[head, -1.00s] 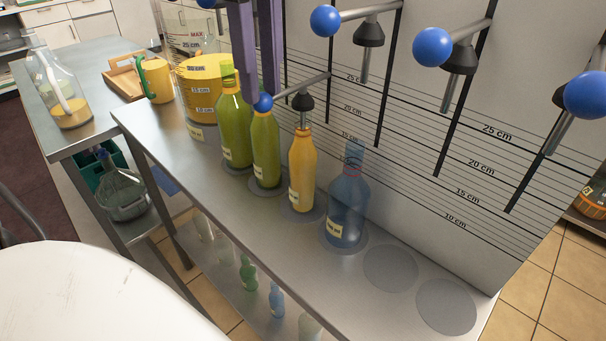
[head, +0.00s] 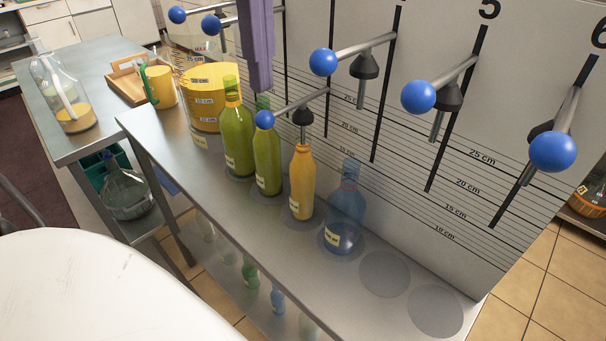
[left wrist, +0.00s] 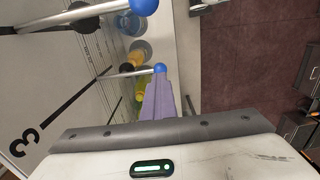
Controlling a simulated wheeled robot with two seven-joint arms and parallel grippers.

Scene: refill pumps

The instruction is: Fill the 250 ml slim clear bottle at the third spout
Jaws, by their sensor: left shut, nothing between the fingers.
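A slim bottle (head: 302,185), yellow with its contents almost to the neck, stands on the shelf under the third spout (head: 303,116). Its label faces me. The spout's tip meets the bottle's mouth; how far it goes in is hard to tell. The third spout's arm ends in a blue ball (head: 264,119), which also shows in the left wrist view (left wrist: 160,68). My left gripper (head: 261,88) has purple fingers shut together and empty, pointing down just above that ball. In the left wrist view the fingertips (left wrist: 160,76) overlap the ball; contact is unclear. My right gripper is out of view.
Green bottles (head: 238,140) stand left of the yellow one, a blue bottle (head: 343,222) right of it. Blue balls of the fourth (head: 323,62), fifth (head: 418,97) and sixth (head: 552,152) spouts stick out. Two shelf circles at right (head: 385,274) are empty.

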